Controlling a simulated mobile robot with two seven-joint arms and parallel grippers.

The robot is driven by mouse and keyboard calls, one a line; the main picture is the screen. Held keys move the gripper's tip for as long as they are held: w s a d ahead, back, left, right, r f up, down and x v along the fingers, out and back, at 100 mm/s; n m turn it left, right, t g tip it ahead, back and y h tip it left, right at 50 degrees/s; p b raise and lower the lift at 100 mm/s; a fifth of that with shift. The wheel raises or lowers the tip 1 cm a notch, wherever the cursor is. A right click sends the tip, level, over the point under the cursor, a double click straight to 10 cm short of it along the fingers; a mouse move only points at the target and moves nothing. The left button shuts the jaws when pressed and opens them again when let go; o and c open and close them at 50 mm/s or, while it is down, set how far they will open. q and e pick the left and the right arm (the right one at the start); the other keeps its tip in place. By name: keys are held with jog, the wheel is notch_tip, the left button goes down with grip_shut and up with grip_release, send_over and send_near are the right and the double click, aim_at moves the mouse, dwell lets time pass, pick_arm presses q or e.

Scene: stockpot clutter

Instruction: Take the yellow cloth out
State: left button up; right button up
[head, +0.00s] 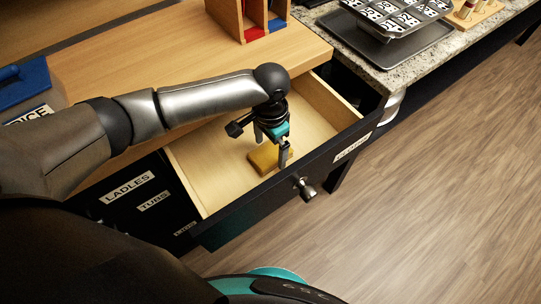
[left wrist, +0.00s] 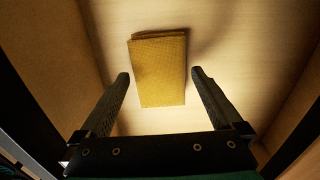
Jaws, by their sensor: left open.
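The yellow cloth (head: 263,160) lies folded on the floor of an open drawer (head: 208,196). In the left wrist view the cloth (left wrist: 160,70) is a flat folded rectangle on the pale drawer bottom. My left gripper (head: 271,150) reaches down into the drawer above the cloth. In the left wrist view its two fingers (left wrist: 158,75) are apart, one on each side of the cloth's width. Nothing is held between them. I cannot tell whether the fingertips touch the cloth. In the head view a finger hides part of the cloth. My right gripper is not in view.
The drawer front (head: 262,205) has a round knob (head: 304,189) and a label. A wooden counter (head: 150,50) lies behind it, with a divided wooden holder (head: 245,18). A granite counter (head: 385,65) with dark trays (head: 388,40) stands at right. The floor at right is clear.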

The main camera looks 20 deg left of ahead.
pick_arm(q)
jog(key=shift+f, duration=0.55)
jog(key=shift+c, duration=0.4)
jog(key=shift+r, duration=0.1)
jog(key=c, duration=1.1)
